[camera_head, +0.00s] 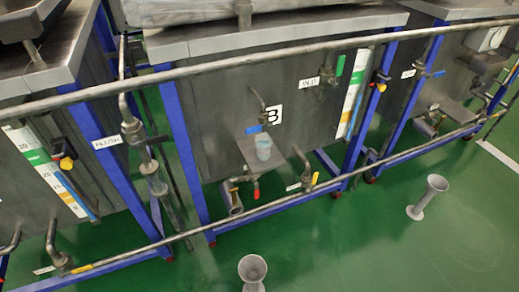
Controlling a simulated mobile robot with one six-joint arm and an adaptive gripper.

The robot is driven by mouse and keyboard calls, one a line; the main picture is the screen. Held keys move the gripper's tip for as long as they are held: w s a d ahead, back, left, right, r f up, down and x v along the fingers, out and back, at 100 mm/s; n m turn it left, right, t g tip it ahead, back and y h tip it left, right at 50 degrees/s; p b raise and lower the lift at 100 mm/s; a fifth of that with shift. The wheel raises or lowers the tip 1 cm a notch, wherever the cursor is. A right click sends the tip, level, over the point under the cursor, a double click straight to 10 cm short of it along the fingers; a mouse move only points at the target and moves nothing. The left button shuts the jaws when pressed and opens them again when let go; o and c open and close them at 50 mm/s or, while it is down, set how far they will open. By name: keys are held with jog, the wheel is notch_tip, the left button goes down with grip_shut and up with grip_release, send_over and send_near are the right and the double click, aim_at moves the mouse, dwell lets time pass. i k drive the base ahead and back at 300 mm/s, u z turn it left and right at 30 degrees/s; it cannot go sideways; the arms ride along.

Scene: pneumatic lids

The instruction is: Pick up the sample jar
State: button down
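A small pale blue-white translucent jar (263,146), which looks like the sample jar, stands upright on a small metal shelf (246,158) at the front of the middle tank. It sits under a thin bent tap pipe, close to the square "B" label. A blue part shows just above the jar's rim. Whether the jar holds anything is too small to tell.
A long metal pipe rail (230,62) crosses in front of the tanks above the jar, and a lower pipe (300,199) runs below it. Blue frame legs (184,150) stand on both sides. Two grey funnel-shaped floor drains (252,270) (428,195) rise from the open green floor.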

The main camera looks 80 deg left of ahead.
aim_at(264, 142)
jog(key=u, duration=0.85)
jog(key=i, duration=0.3)
jog(key=u, duration=2.2)
